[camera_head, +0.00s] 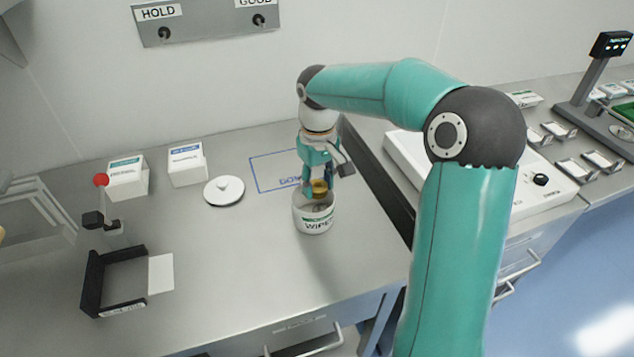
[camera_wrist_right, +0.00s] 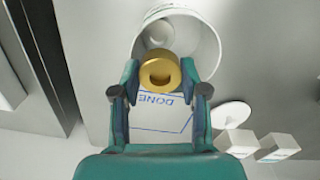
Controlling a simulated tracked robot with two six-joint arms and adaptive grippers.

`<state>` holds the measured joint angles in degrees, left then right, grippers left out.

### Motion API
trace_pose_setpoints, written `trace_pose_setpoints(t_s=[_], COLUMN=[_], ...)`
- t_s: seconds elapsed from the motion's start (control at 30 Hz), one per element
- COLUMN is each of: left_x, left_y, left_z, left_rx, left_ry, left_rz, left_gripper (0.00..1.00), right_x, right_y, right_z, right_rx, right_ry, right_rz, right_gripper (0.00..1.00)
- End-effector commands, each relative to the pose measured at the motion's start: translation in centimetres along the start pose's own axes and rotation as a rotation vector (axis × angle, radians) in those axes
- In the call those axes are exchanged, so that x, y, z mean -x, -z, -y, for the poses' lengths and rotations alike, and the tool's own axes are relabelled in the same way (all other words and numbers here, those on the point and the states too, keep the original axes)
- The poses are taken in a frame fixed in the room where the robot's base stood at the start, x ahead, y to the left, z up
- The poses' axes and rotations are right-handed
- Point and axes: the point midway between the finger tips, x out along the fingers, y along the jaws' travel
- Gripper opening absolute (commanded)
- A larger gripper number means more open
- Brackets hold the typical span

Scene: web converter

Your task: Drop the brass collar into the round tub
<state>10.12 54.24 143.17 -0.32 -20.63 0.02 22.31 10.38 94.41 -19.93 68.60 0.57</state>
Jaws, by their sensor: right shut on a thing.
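The brass collar (camera_head: 319,186) is held between the fingertips of my right gripper (camera_head: 320,178), which is shut on it. The round tub (camera_head: 314,219), white with a "WIPES" label, stands on the bench just below. In the right wrist view the collar (camera_wrist_right: 159,70) shows as a gold ring between the fingertips (camera_wrist_right: 160,85), overlapping the near part of the tub's opening (camera_wrist_right: 207,32). Something pale and round lies inside the tub (camera_wrist_right: 158,34). Whether the collar is below the rim I cannot tell. My left gripper is not in view.
A white round lid (camera_head: 224,190) with a knob lies left of the tub. A blue-outlined "DONE" area (camera_head: 268,171) is marked behind it. Two white boxes (camera_head: 187,164) stand farther left. A black frame (camera_head: 99,284) is at the front left; bare bench (camera_head: 230,270) lies between.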

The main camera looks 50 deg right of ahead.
Motion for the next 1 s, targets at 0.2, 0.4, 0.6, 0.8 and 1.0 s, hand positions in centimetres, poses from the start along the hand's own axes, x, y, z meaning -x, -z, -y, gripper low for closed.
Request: trace_pose_setpoints(t_s=[0.2, 0.4, 0.6, 0.8, 1.0], left_x=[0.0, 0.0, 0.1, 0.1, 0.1], left_y=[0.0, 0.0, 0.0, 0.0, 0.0], left_z=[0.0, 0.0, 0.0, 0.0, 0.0], left_rx=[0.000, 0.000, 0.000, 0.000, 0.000], left_ry=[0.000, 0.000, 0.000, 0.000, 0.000], left_rz=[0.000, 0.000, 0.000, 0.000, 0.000], left_gripper=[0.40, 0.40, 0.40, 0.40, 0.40], right_x=[0.1, 0.0, 0.6, 3.3, 7.4], right_y=[0.0, 0.0, 0.0, 0.1, 0.2], right_z=[-0.1, -0.1, -0.1, 0.0, 0.0], right_rx=[-0.001, -0.002, -0.002, -0.001, -0.001], right_ry=[0.000, 0.000, 0.000, 0.000, 0.000], right_rz=[-0.001, -0.001, -0.002, -0.006, -0.005], right_gripper=[0.73, 0.73, 0.73, 0.73, 0.73])
